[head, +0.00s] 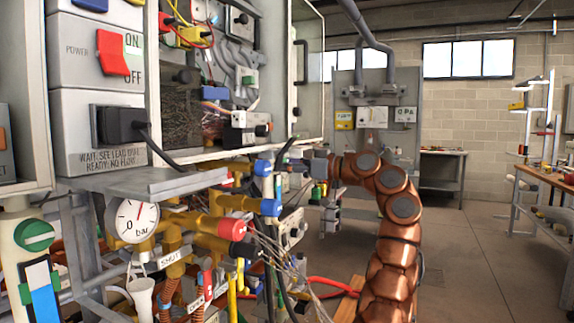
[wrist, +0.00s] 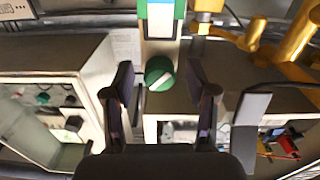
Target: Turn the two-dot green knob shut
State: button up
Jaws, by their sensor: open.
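In the wrist view a round green knob (wrist: 158,72) with a pale stripe shows between the two fingertips of my gripper (wrist: 160,82). The fingers are spread apart, with space on both sides of the knob, and do not appear to touch it. A white, green and blue plate (wrist: 160,18) is beside the knob at the top. In the head view a green knob (head: 34,235) with a slanted white stripe is on a pale column at the left. I cannot make out dots on either knob, or tell whether they are the same one. My gripper's fingers are unclear in the head view.
An open cabinet (head: 310,70) with wiring hangs above brass pipes, a pressure gauge (head: 133,221) and a red-capped valve (head: 232,229). Loose wires and a red hose (head: 330,284) are near my arm. The floor (head: 455,260) at the right is clear before a workbench.

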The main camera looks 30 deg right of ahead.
jog(key=shift+w, duration=0.1)
grip_shut()
dwell(0.5)
jog(key=shift+m+b, duration=0.4)
jog(key=shift+b, duration=0.1)
jog(key=m, duration=0.7)
jog(key=shift+a+r+m+p, duration=0.15)
jog(key=shift+m+p, duration=0.15)
jog(key=shift+p, duration=0.05)
jog(key=shift+m+p, duration=0.35)
jog(key=shift+m, duration=0.05)
